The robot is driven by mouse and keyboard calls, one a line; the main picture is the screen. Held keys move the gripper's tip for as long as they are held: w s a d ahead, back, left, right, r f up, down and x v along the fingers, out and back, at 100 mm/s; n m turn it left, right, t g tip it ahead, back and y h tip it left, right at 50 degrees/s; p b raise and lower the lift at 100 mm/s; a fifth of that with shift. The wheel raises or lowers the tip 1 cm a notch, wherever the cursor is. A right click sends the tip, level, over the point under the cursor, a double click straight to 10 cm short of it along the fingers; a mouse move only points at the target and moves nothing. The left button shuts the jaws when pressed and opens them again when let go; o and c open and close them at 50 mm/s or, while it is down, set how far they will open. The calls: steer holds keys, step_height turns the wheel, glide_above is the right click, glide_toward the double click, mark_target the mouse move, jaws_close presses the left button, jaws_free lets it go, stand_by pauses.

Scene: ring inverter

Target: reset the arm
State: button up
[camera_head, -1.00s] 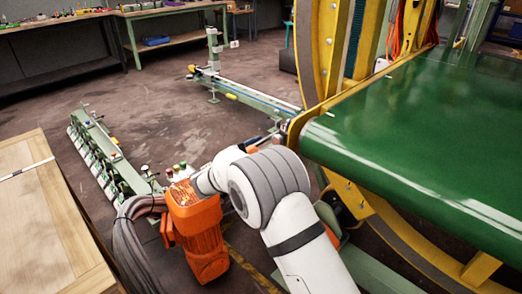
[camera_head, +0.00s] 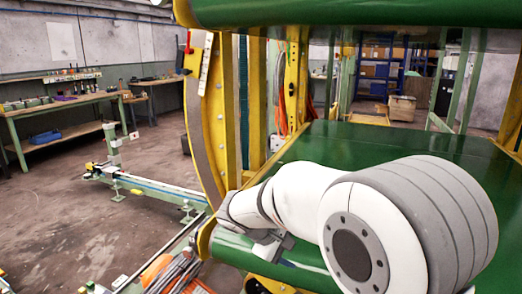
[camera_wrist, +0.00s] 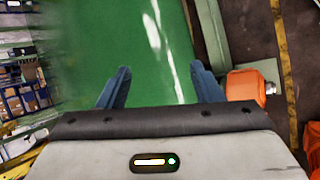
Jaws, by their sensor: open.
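My gripper (camera_wrist: 160,85) shows in the wrist view with its two blue fingers spread wide apart and nothing between them. Beyond the fingers lies the green belt surface (camera_wrist: 110,45) of the ring machine. In the head view my white arm reaches across the lower right, in front of the green belt (camera_head: 390,145). I cannot clearly make out the fingers there.
The yellow ring frame (camera_head: 210,120) stands close to my arm on its left. A green roller (camera_head: 330,10) spans the top. A low green rail (camera_head: 150,185) runs on the floor at left. Workbenches (camera_head: 60,108) line the back left. An orange motor (camera_wrist: 246,86) shows beside the belt.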

steer(key=s+d+r+m+y+p, duration=0.2)
steer(key=s+r+m+p, duration=0.1)
steer(key=s, duration=0.4)
steer(key=s+d+r+m+y+p, duration=0.2)
steer(key=s+r+m+y+p, duration=0.1)
steer(key=s, duration=0.4)
steer(key=s+d+r+m+g+y+p, duration=0.1)
steer(key=s+d+r+m+y+p, duration=0.1)
steer(key=s, duration=0.5)
steer(key=shift+d+r+m+y+p, duration=0.4)
steer(key=shift+d+r+m+p, duration=0.2)
steer(key=shift+r+p, duration=0.6)
steer(key=shift+r, duration=0.1)
